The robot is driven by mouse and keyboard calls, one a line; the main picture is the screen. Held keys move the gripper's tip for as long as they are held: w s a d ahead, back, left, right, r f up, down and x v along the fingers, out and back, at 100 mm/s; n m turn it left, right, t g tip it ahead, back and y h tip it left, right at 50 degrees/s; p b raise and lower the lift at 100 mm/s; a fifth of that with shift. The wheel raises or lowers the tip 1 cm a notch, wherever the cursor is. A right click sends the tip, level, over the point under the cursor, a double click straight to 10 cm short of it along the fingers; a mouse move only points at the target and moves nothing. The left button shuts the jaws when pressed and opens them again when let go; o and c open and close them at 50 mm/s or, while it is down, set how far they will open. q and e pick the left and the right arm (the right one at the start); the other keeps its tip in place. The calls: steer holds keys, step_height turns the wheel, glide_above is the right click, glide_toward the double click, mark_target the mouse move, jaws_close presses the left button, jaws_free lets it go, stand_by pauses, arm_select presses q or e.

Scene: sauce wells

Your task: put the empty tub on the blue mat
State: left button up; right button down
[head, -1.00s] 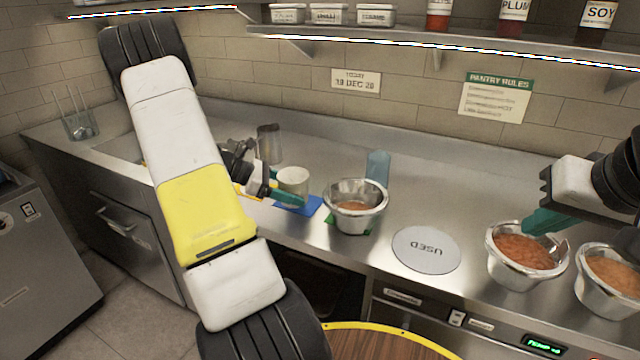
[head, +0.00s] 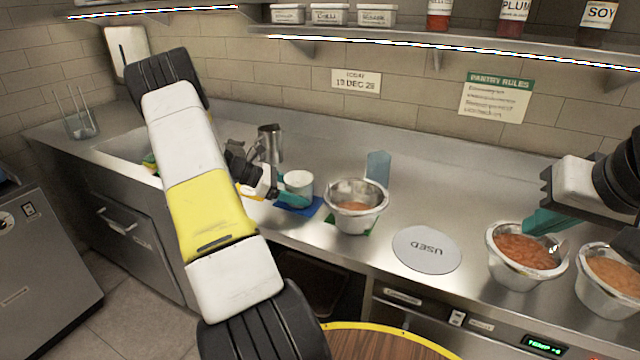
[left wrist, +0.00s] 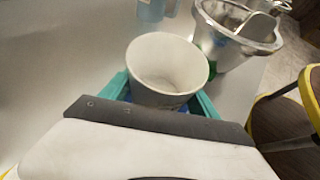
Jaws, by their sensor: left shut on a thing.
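The empty white tub (head: 299,181) is upright between the teal fingers of my left gripper (head: 293,198). The gripper is shut on it. In the left wrist view the tub (left wrist: 166,66) is open at the top and looks empty inside. The blue mat (head: 311,211) lies on the counter under and just in front of the tub, partly hidden by the tub and fingers. I cannot tell whether the tub's base touches it. My right gripper (head: 545,222) is at the right, over a bowl of red-brown sauce; its fingers' opening is unclear.
A metal bowl of sauce (head: 355,204) stands on a green mat just right of the blue mat. A blue translucent item (head: 377,167) is behind it. A metal jug (head: 270,145) stands behind the tub. A round "USED" disc (head: 427,249) lies bare. Two sauce bowls are at right.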

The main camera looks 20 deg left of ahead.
arm_select(q)
steer(key=o, duration=1.7)
steer(key=shift+f, duration=0.1)
